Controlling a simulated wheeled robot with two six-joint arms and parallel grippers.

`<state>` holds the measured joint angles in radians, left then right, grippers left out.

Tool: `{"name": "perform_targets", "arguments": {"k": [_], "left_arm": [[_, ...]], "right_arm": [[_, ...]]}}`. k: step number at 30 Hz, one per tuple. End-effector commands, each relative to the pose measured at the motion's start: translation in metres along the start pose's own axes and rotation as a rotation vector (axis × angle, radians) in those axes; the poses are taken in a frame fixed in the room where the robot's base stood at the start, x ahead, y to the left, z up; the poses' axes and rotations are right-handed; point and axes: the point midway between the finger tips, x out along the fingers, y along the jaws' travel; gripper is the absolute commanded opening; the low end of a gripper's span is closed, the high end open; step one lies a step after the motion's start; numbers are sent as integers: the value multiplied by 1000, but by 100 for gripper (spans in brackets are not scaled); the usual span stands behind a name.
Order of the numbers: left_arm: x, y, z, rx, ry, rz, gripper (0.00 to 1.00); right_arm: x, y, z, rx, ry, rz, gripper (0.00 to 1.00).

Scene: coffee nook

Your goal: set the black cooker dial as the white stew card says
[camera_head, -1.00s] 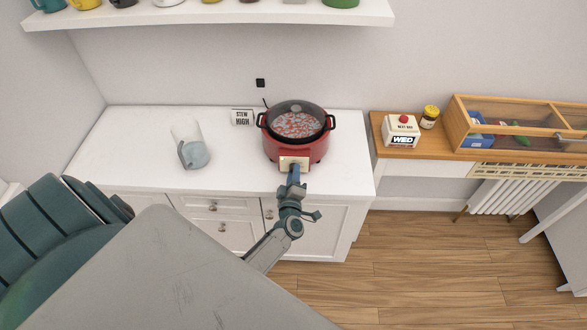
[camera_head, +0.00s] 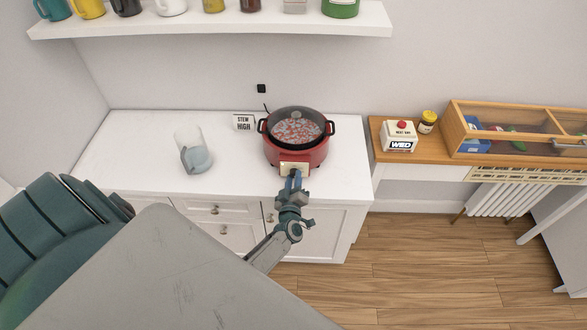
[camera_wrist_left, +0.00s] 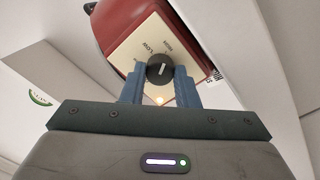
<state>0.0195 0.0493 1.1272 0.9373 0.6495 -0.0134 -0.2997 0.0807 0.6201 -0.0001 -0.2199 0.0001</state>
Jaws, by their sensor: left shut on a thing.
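The white stew card (camera_head: 244,122) stands on the counter left of the cooker and reads "STEW HIGH". The red cooker (camera_head: 287,153) has a pale control panel (camera_head: 284,168) on its front. In the left wrist view, the black dial (camera_wrist_left: 160,70) sits on the pale panel (camera_wrist_left: 145,43), with "LOW" and "HIGH" printed above it. The dial's white line runs nearly upright in that view, leaning towards "HIGH". My left gripper (camera_wrist_left: 160,84) is shut on the dial, one blue finger on each side. In the head view the gripper hides the dial. My right gripper is not in view.
A clear jug (camera_head: 190,150) stands on the counter (camera_head: 125,150) left of the cooker. A "WED" box (camera_head: 399,137), a yellow jar (camera_head: 428,122) and a wooden case (camera_head: 458,130) are on the right-hand table. A shelf (camera_head: 210,27) with mugs and jars hangs above.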

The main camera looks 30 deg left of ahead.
Motion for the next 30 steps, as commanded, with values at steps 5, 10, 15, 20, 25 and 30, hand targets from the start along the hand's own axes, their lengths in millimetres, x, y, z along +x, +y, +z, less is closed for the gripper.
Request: {"name": "perform_targets", "arguments": {"k": [5, 10, 15, 20, 25, 30], "left_arm": [[-1, -1, 1, 1, -2, -1, 33], [0, 0, 0, 1, -1, -1, 49], [0, 0, 0, 0, -1, 0, 49], [-10, -1, 2, -1, -1, -1, 49], [-41, -3, 3, -2, -3, -2, 49], [-75, -3, 3, -1, -2, -2, 49]], "right_arm": [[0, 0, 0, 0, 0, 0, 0], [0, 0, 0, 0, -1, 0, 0], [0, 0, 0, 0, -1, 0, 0], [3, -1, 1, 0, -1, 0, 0], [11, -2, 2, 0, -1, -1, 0], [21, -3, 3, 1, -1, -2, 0]]}}
